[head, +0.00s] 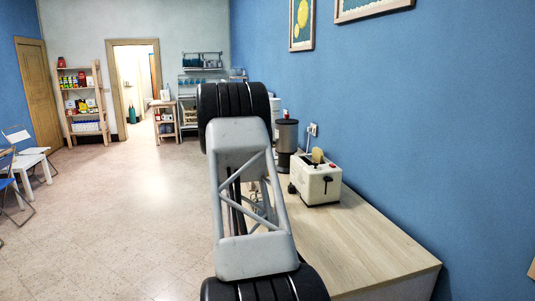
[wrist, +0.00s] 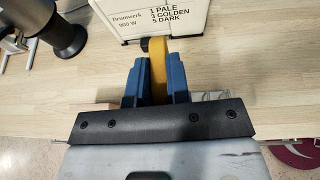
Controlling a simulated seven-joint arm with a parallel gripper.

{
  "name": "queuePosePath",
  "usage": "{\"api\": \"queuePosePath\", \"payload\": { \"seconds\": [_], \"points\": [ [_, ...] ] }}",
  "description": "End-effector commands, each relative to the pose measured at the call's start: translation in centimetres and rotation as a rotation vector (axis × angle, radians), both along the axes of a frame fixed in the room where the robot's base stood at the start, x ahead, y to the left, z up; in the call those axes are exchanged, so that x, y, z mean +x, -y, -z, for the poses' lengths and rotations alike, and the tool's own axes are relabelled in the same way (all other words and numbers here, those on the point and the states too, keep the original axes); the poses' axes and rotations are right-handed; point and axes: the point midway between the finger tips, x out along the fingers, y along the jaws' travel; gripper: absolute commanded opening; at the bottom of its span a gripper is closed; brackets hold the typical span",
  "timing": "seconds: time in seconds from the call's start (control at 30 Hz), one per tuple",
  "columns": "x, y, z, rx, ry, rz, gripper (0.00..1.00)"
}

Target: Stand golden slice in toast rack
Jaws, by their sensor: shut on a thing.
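In the wrist view my gripper (wrist: 157,88) has its blue fingers shut on a golden slice (wrist: 158,66), seen edge-on and pointing toward the toaster. The white toaster (wrist: 180,14) is just beyond the fingertips, its lettering reading pale, golden and dark. I cannot tell whether the slice touches it. In the head view the toaster (head: 315,182) stands on the counter with a pale slice (head: 317,155) showing at its top. My gripper is hidden behind my arm there. A bit of metal (wrist: 211,95) shows beside the right finger; I cannot tell whether it is the toast rack.
A grey and black canister-like appliance (head: 286,140) stands left of the toaster, against the wall side. The wooden counter (head: 375,245) is clear in front and to the right. A small light wooden piece (wrist: 98,107) lies left of my fingers.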

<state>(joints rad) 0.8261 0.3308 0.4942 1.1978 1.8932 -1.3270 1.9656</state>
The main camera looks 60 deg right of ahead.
Motion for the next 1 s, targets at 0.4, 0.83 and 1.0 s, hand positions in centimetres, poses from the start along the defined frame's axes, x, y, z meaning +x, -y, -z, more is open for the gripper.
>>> {"api": "queuePosePath", "payload": {
  "seconds": [0.4, 0.83, 1.0],
  "points": [
    [0.3, -1.7, 0.2, 0.000, 0.000, 0.051, 0.00],
    [0.3, -1.6, 0.6, 0.001, 0.000, 0.049, 0.00],
    [0.3, -1.6, 1.2, 0.001, 0.000, 0.048, 0.00]
  ]
}}
